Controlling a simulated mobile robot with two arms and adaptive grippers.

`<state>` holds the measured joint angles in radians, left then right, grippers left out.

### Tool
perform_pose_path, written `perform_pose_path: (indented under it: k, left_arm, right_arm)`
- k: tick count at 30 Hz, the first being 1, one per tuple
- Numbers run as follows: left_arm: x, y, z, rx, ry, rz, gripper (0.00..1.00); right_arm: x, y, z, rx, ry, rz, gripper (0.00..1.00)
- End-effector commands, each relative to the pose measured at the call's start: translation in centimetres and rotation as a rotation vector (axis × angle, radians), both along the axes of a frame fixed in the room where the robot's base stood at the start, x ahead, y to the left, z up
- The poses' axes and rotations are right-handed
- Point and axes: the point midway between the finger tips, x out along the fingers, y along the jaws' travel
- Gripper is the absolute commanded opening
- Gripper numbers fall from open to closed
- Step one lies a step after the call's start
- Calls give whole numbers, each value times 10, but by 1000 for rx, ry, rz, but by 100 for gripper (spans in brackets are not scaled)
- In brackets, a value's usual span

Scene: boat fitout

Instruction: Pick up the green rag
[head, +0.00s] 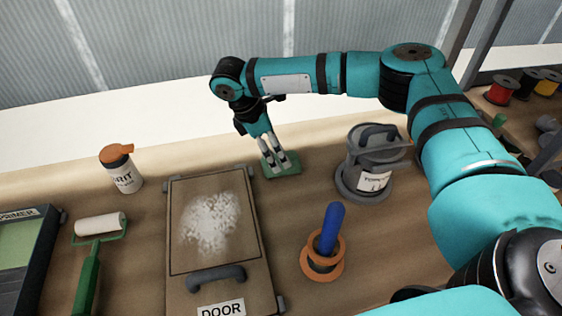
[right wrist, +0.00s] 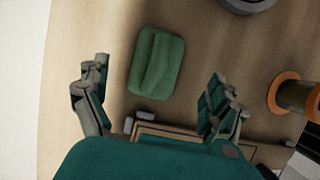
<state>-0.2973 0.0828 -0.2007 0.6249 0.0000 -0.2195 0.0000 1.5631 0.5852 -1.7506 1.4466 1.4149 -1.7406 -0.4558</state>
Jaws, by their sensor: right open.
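The green rag (head: 283,166) lies flat on the wooden bench, between the door panel and the grey pot. In the right wrist view the rag (right wrist: 157,63) is a folded green pad, lying between and beyond the fingertips. My right gripper (head: 273,165) points down over the rag in the head view, hiding part of it. In the right wrist view my right gripper (right wrist: 155,95) has its fingers spread wide with nothing between them. Whether the fingertips touch the rag or the bench cannot be told. My left gripper is not in view.
The door panel (head: 182,259) with its grey handle lies left of the rag. The grey lidded pot (head: 368,163) stands to the right. A spirit bottle (head: 121,171) and paint roller (head: 101,225) are farther left.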

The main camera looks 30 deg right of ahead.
Motion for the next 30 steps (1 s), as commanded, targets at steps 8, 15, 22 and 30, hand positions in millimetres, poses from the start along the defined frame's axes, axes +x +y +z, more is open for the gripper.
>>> perform_pose_path:
  k: [8,15,22,30]
  left_arm:
    - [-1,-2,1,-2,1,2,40]
    - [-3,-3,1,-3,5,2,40]
    - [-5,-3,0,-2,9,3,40]
    - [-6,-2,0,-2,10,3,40]
  right_arm:
    - [0,-12,-34,-2,3,-2,94]
    - [-1,-18,-49,1,0,0,94]
    - [-1,-18,-49,0,0,0,85]
    - [-1,-18,-49,0,0,0,50]
